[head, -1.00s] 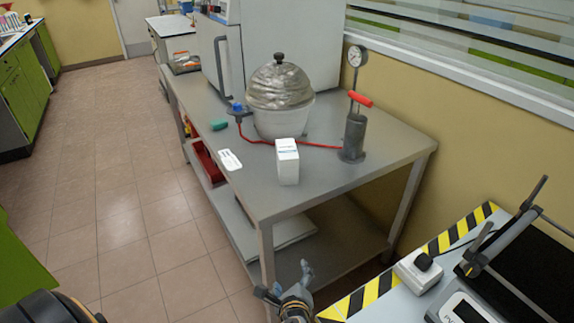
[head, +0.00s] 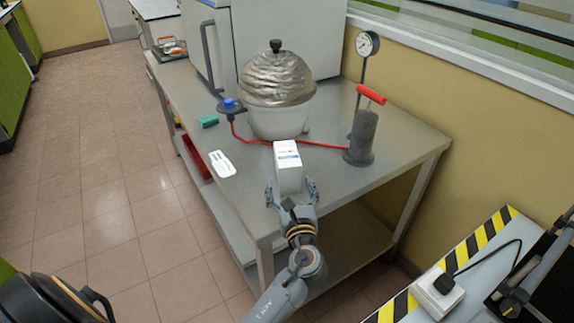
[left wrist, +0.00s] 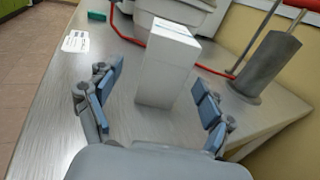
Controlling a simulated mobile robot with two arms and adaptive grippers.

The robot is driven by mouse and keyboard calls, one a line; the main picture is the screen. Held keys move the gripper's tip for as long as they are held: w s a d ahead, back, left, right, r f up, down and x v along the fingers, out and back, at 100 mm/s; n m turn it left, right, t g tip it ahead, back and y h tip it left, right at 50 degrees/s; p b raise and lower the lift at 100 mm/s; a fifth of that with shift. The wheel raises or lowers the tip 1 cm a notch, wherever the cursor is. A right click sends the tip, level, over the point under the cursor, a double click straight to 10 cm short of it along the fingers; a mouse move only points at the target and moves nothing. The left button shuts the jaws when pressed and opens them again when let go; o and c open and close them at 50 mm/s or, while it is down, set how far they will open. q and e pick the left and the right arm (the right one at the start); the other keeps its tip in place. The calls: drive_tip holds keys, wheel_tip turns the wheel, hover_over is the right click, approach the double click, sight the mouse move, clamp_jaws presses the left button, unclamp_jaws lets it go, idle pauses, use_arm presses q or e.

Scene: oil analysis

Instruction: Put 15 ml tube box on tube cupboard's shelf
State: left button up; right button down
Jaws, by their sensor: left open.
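A small white box (head: 288,168), which looks like the tube box, stands upright near the front end of the grey metal table. My left gripper (head: 290,190) is open, with its fingers at the near side of the box. In the left wrist view the white box (left wrist: 168,65) stands ahead, between the two spread blue-padded fingers of my left gripper (left wrist: 155,105), with a gap on each side. My right gripper is not seen. I do not see a tube cupboard or its shelf.
Behind the box stand a silver-domed white vessel (head: 278,95) and a grey hand pump (head: 362,135) with a red handle and gauge, joined by a red hose. A white card (head: 222,163) and a green item (head: 208,121) lie to the left. Striped bench edge (head: 480,245) at lower right.

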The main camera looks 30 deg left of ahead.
use_arm(q)
drive_tip(key=shift+x, duration=1.2)
drive_tip(key=shift+w+a, duration=0.2)
drive_tip(key=x, duration=0.4)
drive_tip(key=shift+w+d+r, duration=0.1)
drive_tip(key=shift+w+d, duration=0.1)
drive_tip(key=shift+w, duration=0.15)
drive_tip(key=shift+w+a, duration=0.3)
drive_tip(key=c, duration=1.6)
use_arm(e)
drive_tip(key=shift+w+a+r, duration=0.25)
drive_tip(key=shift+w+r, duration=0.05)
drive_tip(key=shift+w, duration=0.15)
